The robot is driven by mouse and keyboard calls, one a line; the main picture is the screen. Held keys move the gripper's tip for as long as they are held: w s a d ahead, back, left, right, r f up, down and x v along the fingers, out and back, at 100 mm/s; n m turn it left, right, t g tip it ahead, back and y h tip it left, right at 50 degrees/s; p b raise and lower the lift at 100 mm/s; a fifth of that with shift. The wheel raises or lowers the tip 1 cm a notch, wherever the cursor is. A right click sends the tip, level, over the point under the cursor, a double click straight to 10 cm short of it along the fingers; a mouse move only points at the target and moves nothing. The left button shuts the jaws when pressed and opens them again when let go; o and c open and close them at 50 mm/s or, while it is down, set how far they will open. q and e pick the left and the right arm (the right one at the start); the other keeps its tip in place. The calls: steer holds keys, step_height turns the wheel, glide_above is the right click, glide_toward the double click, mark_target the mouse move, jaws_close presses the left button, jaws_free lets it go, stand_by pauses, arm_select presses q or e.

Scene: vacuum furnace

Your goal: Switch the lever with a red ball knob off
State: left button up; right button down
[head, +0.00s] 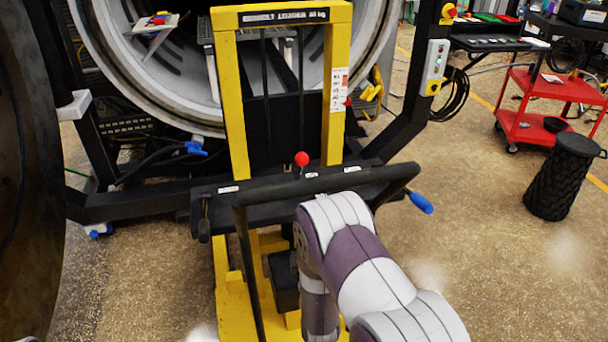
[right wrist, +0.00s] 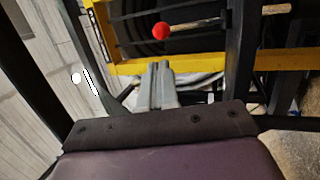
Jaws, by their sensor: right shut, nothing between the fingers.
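The red ball knob (head: 302,159) tops a thin lever at the middle of the yellow assembly loader, just behind its black handlebar. In the right wrist view the red ball knob (right wrist: 160,31) is at the upper middle, with its metal lever rod (right wrist: 198,23) running to the right. My right gripper (right wrist: 159,68) is shut and empty, its tips pointing at the knob with a visible gap in the picture. In the head view my right arm reaches in from the bottom right and its gripper is hidden. My left gripper is not in view.
The black handlebar (head: 270,188) of the yellow loader (head: 235,110) crosses in front of the lever. A blue-gripped handle (head: 421,203) sticks out at its right. The round furnace opening (head: 200,118) is behind. A red cart (head: 540,112) and black bin (head: 563,180) stand right; floor between is clear.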

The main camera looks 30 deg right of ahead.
mark_target(303, 164)
steer(key=x, duration=1.4)
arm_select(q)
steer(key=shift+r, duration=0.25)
